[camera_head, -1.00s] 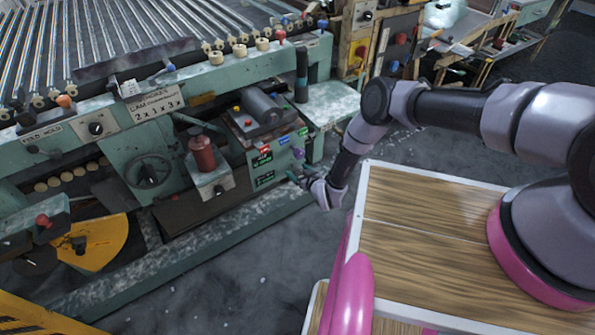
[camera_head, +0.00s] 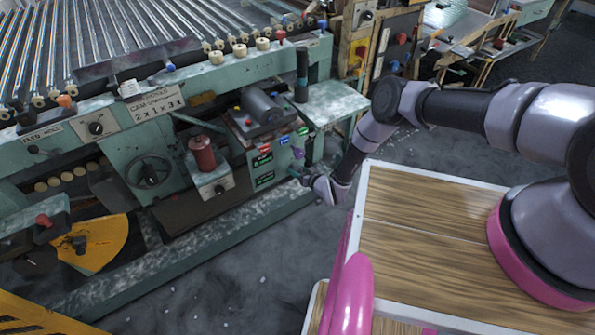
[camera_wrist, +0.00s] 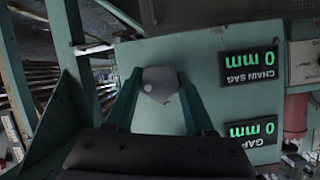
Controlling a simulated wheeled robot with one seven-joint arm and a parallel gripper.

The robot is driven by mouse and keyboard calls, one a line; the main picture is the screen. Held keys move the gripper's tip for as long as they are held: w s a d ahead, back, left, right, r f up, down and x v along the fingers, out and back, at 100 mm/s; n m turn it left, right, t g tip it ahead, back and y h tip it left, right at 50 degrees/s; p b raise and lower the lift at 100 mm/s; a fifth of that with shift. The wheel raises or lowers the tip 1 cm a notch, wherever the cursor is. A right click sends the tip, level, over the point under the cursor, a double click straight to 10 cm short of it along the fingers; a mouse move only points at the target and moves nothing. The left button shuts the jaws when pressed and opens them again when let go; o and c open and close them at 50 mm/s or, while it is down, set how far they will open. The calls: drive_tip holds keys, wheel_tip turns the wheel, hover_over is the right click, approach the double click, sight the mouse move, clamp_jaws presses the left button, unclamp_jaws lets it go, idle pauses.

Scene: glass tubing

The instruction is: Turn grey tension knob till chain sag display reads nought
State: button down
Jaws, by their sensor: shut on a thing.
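The grey tension knob (camera_wrist: 158,84) sits on the pale green machine panel, between the two dark green fingers of my gripper (camera_wrist: 157,92) in the wrist view. The fingers are shut on its sides. The chain sag display (camera_wrist: 252,67) is upside down in the wrist view, to the right of the knob, and reads 0 mm in green. In the head view my gripper (camera_head: 293,173) is at the right side of the panel, and I cannot make out the held knob there.
A gap display (camera_wrist: 250,131) near the chain sag one also reads 0 mm. A red cylinder (camera_head: 202,154) and a handwheel (camera_head: 148,171) are left of the panel in the head view.

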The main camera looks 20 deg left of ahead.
idle(0.3)
drive_tip(key=shift+c, duration=1.4)
unclamp_jaws()
drive_tip(key=shift+d, duration=0.1)
drive_tip(key=v, duration=1)
drive_tip(key=shift+d, duration=0.35)
drive_tip(key=shift+s, duration=0.1)
